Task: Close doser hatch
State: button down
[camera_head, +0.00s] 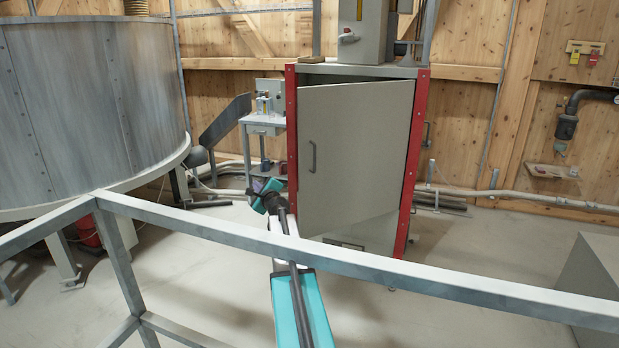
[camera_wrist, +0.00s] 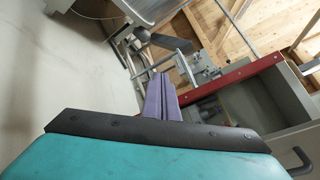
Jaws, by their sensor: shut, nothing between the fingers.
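The doser hatch (camera_head: 355,150) is a grey door on a cabinet with red side posts. It stands partly open, its left, handle-side edge swung out toward me and its right edge near the right post. Its bar handle (camera_head: 313,157) is near the left edge; a dark handle (camera_wrist: 300,160) shows at the lower right in the wrist view. My gripper's purple fingers (camera_wrist: 161,88) are together and empty, left of the red post and apart from the hatch. In the head view my arm's end is just left of the hatch's lower part; the fingertips are hard to make out there.
A grey railing (camera_head: 240,232) crosses the front. A small metal table (camera_head: 264,124) with equipment stands left of the cabinet (camera_head: 414,140). A large round mixer tub (camera_head: 90,95) is at the left, a grey box (camera_head: 590,270) at the right. Floor right of the cabinet is mostly clear.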

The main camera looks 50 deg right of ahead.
aim_at(306, 172)
jog(key=s+d+r+m+t+b, duration=0.1)
jog(key=s+d+m, duration=0.3)
jog(key=s, duration=0.9)
jog(key=s+d+r+m+b, duration=0.1)
jog(key=s+d+m, duration=0.4)
jog(key=s, duration=0.7)
jog(key=shift+s+d+r+t+b, duration=0.15)
jog(key=shift+s+d+t+b, duration=0.35)
jog(key=shift+d, duration=0.5)
jog(key=shift+w, duration=0.25)
jog(key=shift+x, duration=6.9)
jog(key=shift+d, duration=0.1)
